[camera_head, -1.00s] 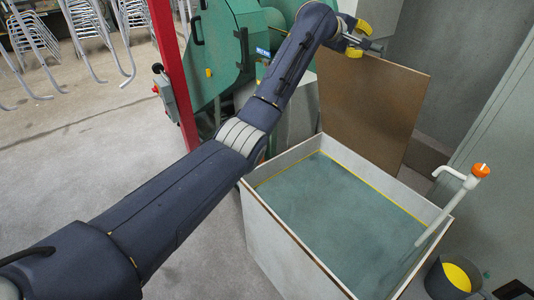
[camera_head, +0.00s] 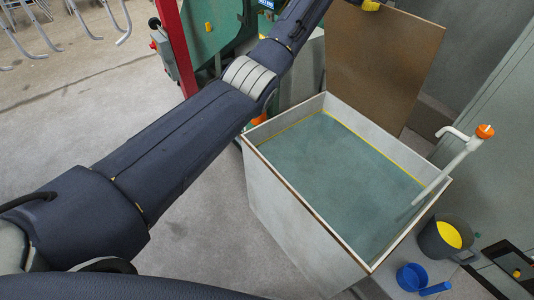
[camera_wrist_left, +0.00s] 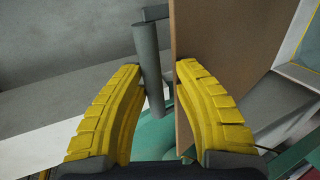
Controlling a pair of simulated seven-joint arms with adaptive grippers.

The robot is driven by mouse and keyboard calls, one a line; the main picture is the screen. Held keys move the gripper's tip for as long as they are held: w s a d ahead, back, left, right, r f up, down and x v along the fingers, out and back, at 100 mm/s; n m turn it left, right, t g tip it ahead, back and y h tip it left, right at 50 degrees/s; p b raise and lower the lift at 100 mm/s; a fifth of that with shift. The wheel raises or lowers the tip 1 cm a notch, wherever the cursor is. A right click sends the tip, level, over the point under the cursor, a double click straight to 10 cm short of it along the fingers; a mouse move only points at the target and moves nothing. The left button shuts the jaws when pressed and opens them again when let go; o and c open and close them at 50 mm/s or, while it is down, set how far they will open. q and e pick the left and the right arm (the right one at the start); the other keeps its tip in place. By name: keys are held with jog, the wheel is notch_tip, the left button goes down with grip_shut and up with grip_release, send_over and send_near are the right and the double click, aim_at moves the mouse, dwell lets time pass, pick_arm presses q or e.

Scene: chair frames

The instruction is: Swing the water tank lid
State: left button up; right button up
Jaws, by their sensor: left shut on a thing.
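The water tank (camera_head: 292,207) is an open pale box with blue-green water (camera_head: 345,165) inside. Its brown lid (camera_head: 380,60) stands up steeply at the tank's back edge in the head view. In the left wrist view, the lid (camera_wrist_left: 215,45) is seen nearly edge-on, with a grey bar handle (camera_wrist_left: 148,65) beside it. My left gripper (camera_wrist_left: 160,68) has its yellow fingers on either side of the handle and is shut on it. In the head view only a bit of this gripper shows at the top edge. My right gripper is not in view.
A white pump with an orange top (camera_head: 485,131) stands at the tank's right corner. A dark bucket (camera_head: 440,240) and a blue scoop (camera_head: 412,278) are on the floor at right. A red post (camera_head: 178,45) and green machine (camera_head: 215,25) are behind my left arm.

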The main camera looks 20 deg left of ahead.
pick_arm(q)
jog(key=shift+s+a+f, duration=0.3)
jog(key=shift+s+a, duration=0.05)
jog(key=shift+s, duration=0.15)
jog(key=shift+s+a+f, duration=0.3)
jog(key=shift+s+a, duration=0.05)
jog(key=shift+s, duration=0.15)
grip_shut()
jog(key=s+a+f, duration=0.6)
jog(key=s+a, duration=0.1)
jog(key=s, duration=0.3)
jog(key=shift+a+f, duration=0.3)
jog(key=shift+a, duration=0.1)
jog(key=s+a+f, duration=0.6)
jog(key=s+f, duration=0.2)
jog(key=shift+s+a+f, duration=0.25)
jog(key=shift+a+f, duration=0.1)
jog(key=shift+f, duration=0.05)
dwell(0.5)
